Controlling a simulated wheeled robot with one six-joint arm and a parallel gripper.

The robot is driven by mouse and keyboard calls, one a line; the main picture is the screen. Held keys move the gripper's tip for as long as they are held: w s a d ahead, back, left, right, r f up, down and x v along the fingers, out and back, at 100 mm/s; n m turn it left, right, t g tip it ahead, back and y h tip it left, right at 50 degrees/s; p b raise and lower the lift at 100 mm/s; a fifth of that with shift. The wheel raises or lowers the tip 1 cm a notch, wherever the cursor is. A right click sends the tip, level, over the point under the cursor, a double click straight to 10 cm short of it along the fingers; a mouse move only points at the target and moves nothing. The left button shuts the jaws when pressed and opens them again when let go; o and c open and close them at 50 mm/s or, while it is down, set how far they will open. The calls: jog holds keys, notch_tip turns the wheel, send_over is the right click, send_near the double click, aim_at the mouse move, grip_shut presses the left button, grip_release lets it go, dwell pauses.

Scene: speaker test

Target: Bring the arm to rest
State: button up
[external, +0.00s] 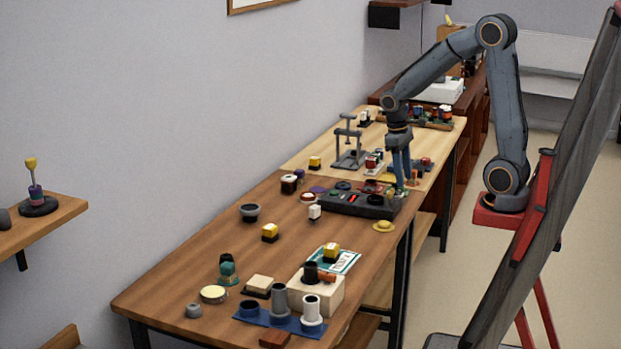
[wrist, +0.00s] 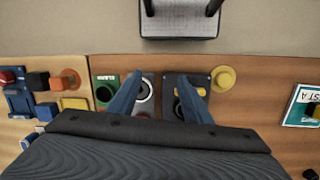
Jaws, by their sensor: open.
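My gripper (external: 402,184) hangs from my bent arm over the right end of a dark test box (external: 345,203) with knobs and a red-lit display. Its blue fingers point down. In the wrist view my gripper (wrist: 161,80) shows two blue fingers spread apart with nothing held between them. Below them lie dark panels with round knobs, one with a yellow piece (wrist: 201,92). I cannot tell whether the fingertips touch the box.
A yellow hat-shaped piece (external: 383,226) lies near the table's front edge. A grey press stand (external: 350,150) rises behind the box. A white block (external: 325,293), blue cylinder rack (external: 265,318) and several small blocks stand at the near end. A dark board leans at right.

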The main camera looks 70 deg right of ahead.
jog(key=s+a+f+t+b, duration=0.2)
jog(key=s+a+f+b, duration=0.25)
jog(key=f, duration=0.35)
jog(key=a+r+n+t+p, duration=0.1)
jog(key=a+r+p, duration=0.2)
jog(key=r+p, duration=0.8)
jog(key=a+r+t+p, duration=0.1)
jog(key=a+r+p, duration=0.2)
jog(key=r+p, duration=0.7)
jog(key=s+p, duration=0.1)
jog(key=p, duration=0.3)
jog(key=shift+r+n, duration=0.4)
